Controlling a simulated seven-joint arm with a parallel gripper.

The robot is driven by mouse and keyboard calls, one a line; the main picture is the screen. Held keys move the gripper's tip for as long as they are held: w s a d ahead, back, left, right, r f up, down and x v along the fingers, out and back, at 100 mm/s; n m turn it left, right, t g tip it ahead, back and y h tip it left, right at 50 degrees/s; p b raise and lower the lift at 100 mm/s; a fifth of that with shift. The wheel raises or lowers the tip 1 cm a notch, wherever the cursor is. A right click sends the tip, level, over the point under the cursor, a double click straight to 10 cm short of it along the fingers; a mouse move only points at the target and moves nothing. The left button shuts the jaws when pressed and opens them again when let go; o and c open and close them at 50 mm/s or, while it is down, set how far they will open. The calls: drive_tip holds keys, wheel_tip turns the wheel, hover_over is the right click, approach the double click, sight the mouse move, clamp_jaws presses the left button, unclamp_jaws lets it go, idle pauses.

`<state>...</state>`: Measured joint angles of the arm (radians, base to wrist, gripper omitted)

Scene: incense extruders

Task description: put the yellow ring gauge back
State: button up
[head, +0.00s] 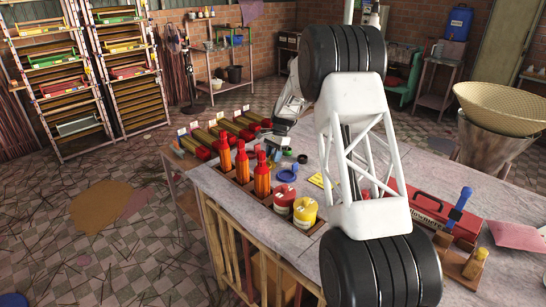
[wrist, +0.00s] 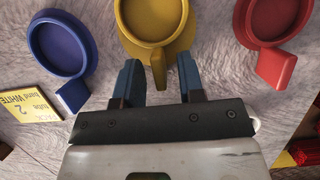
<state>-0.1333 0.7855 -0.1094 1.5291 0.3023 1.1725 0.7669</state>
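In the wrist view the yellow ring gauge (wrist: 153,20) lies flat on the pale bench top at the top centre, partly cut off by the frame edge. Its short handle tab points down towards my gripper (wrist: 159,66). My gripper is open, with one blue-grey finger on each side of the tab. I see gaps between the fingers and the tab. In the head view my arm reaches over the bench, and I cannot make out the yellow gauge there.
A blue ring gauge (wrist: 60,48) lies left of the yellow one, and a red ring gauge (wrist: 275,18) lies right. A yellow card (wrist: 22,100) is at the far left. In the head view, orange extruders (head: 243,163) and a red toolbox (head: 430,211) stand on the bench.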

drive_tip(key=v, duration=1.2)
idle(0.7)
drive_tip(key=s+d+r+n+t, duration=0.1)
drive_tip(key=s+d+r, duration=0.2)
drive_tip(key=s+r, duration=0.6)
drive_tip(key=s+d+r+n+t+h, duration=0.15)
drive_tip(key=s+d+r, duration=0.25)
drive_tip(key=s, duration=1)
drive_tip(key=s+d+r+n, duration=0.25)
drive_tip(key=s+r, duration=0.45)
drive_tip(key=s, duration=0.4)
drive_tip(key=s+d+f+n+t, duration=0.1)
drive_tip(key=s+d+f, duration=0.1)
drive_tip(key=s, duration=1)
drive_tip(key=s+d+f+n+t+h, duration=0.1)
drive_tip(key=s+d+f, duration=0.1)
drive_tip(key=s, duration=1)
drive_tip(key=s+d+f+n+t, duration=0.1)
drive_tip(key=s+d+f, duration=0.1)
drive_tip(key=s, duration=1)
drive_tip(key=shift+f+n, duration=0.4)
drive_tip(key=shift+f, duration=0.25)
